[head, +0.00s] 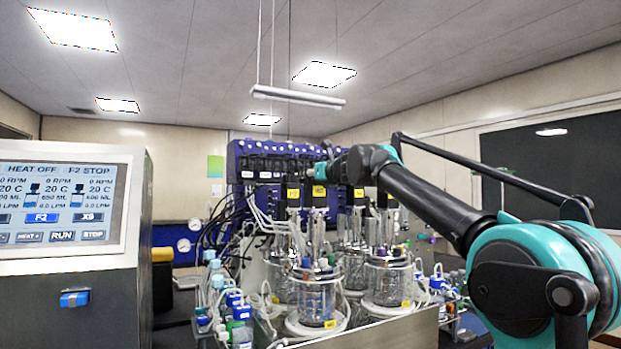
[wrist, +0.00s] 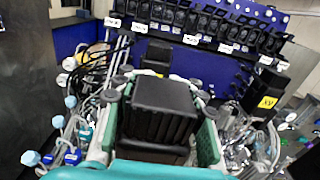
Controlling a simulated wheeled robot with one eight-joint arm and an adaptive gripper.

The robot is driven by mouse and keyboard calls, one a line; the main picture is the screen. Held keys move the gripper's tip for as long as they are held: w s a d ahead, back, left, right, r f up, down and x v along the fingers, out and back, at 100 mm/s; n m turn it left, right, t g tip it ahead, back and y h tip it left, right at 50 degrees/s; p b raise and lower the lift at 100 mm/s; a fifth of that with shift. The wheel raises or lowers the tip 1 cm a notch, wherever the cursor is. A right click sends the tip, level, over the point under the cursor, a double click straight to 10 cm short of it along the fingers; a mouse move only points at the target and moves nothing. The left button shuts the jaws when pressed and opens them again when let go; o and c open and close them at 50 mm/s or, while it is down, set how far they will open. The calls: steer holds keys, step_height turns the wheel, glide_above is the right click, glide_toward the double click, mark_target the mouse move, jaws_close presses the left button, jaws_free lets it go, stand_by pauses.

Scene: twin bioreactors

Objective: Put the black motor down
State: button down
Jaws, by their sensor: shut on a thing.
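The black motor (wrist: 165,105) is a dark block between the green-padded fingers of my gripper (wrist: 160,118) in the wrist view. The fingers are shut on its two sides. Its lower end is hidden, so I cannot tell whether it rests on anything. In the head view my gripper (head: 330,165) is small and partly hidden, above the group of glass vessels. Black motors with yellow labels (head: 319,196) show just below it. I cannot tell which of them, if any, is the held one.
Glass vessels (head: 318,300) with tubes and metal fittings crowd the bench. A blue panel with a row of black pumps (head: 270,160) stands behind. Another labelled black motor (wrist: 265,90) is right of my gripper. A control screen (head: 62,205) stands at the left.

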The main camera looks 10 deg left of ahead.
steer(key=shift+f, duration=0.4)
steer(key=c, duration=0.9)
jaws_free()
steer(key=shift+s+d, duration=0.1)
steer(key=shift+s, duration=0.05)
steer(key=v, duration=1.1)
steer(key=shift+s+d, duration=0.25)
